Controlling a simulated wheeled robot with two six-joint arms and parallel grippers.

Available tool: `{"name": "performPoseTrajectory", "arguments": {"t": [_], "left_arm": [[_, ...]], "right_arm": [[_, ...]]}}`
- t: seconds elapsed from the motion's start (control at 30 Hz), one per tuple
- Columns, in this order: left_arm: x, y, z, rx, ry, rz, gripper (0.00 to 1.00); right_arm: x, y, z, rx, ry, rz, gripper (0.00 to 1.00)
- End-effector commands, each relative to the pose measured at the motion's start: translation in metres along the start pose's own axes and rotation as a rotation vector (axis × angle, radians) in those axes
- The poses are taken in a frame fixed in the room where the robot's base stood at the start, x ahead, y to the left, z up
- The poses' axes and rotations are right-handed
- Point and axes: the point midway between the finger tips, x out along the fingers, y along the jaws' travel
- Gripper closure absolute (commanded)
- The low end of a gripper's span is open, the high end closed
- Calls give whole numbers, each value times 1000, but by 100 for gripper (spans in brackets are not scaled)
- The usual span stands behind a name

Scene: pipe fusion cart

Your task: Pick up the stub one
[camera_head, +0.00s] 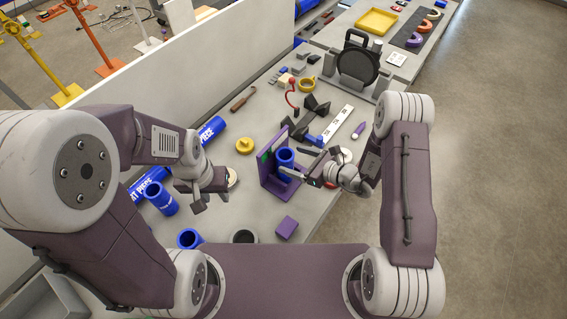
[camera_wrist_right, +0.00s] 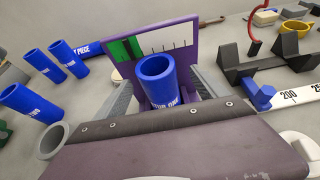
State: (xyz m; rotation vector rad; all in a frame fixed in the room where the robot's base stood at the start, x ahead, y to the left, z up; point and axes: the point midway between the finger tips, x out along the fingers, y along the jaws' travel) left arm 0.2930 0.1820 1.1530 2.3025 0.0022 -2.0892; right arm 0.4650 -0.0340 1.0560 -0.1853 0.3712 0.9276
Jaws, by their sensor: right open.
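A blue pipe stub (camera_head: 285,157) stands upright in front of the purple gauge stand (camera_head: 268,170). It also shows in the right wrist view (camera_wrist_right: 158,82), with white lettering too small to read surely. My right gripper (camera_head: 297,160) is open, its grey fingers on either side of this stub; I cannot tell whether they touch it. In the wrist view, the gripper's body hides the stub's foot. My left gripper (camera_head: 211,203) is open and empty above the table, left of the stand.
More blue stubs (camera_head: 160,198) (camera_wrist_right: 42,66) stand at the left, near lettered blue pipes (camera_head: 207,131). A purple block (camera_head: 287,227) lies in front of the stand. A white panel (camera_head: 215,55) borders the table.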

Motion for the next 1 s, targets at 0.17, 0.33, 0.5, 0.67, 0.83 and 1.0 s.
{"name": "performPoseTrajectory", "arguments": {"t": [0.17,0.33,0.5,0.67,0.83,1.0], "left_arm": [[-25,0,-2,0,1,0,64],[-26,1,-3,0,0,0,64],[-25,0,-2,0,0,0,64],[-25,0,-2,0,0,0,64],[-25,0,-2,0,0,0,64],[-25,0,-2,0,0,0,64]], "right_arm": [[31,3,8,-3,0,6,18],[48,2,5,-2,-1,2,18],[48,2,4,-1,0,1,18],[48,2,4,-1,0,1,60],[48,2,4,-1,-1,2,100],[48,1,5,-2,-2,2,100]]}}
